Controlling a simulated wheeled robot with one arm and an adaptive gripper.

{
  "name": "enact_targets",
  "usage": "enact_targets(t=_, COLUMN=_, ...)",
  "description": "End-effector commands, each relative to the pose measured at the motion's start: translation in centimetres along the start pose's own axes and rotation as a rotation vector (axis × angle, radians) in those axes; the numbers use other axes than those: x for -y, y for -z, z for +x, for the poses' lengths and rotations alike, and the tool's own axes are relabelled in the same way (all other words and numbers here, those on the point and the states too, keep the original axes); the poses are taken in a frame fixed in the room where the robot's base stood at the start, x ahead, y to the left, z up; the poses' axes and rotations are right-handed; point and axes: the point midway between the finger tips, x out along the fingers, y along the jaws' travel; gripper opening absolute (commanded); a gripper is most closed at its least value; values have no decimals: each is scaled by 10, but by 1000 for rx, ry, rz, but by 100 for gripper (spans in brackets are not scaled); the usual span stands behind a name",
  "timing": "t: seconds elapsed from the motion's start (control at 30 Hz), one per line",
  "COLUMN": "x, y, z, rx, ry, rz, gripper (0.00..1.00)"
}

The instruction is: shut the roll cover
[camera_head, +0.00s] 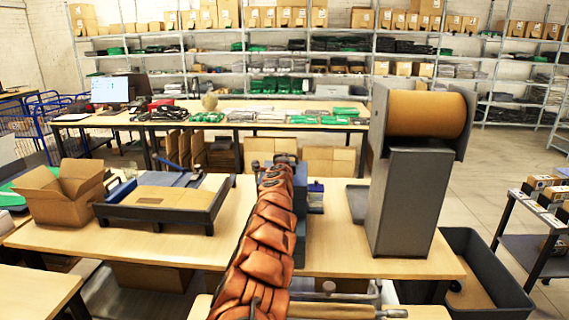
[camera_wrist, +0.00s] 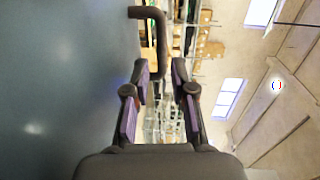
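My gripper (camera_wrist: 164,72) is open and empty in the wrist view, its two dark fingers with purple pads apart. A dark bent handle (camera_wrist: 158,38) stands just ahead of the fingertips, nearer the left finger. It rises from a smooth blue-grey surface (camera_wrist: 60,80) filling the left side, seemingly the casing or cover. In the head view my gripper (camera_head: 285,158) is at the far end of my orange arm, by a blue-grey box unit (camera_head: 300,190) on the table. My arm hides much of this unit. I cannot tell how far the cover stands open.
A tall grey stand (camera_head: 405,205) with a brown paper roll (camera_head: 425,112) stands close on the right. A black tray (camera_head: 165,205) and an open carton (camera_head: 65,195) are on the left of the table (camera_head: 150,240). A grey bin (camera_head: 505,290) is at lower right.

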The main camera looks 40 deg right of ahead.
Motion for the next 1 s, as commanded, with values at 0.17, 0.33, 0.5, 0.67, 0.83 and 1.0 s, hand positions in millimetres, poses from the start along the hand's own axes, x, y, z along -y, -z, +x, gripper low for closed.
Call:
enact_targets(t=0.17, x=-2, y=-1, z=-5, rx=1, ry=-2, rz=0, gripper=25)
enact_targets(t=0.33, x=-3, y=0, z=-7, rx=1, ry=-3, rz=-1, gripper=25)
enact_targets(t=0.5, x=-3, y=0, z=-7, rx=1, ry=-3, rz=-1, gripper=25)
enact_targets(t=0.67, x=-3, y=0, z=-7, rx=0, ry=-3, rz=-1, gripper=25)
enact_targets(t=0.83, x=-3, y=0, z=-6, rx=1, ry=-3, rz=-1, gripper=25)
enact_targets(t=1.0, x=-3, y=-3, z=-7, rx=4, ry=-3, rz=-1, gripper=25)
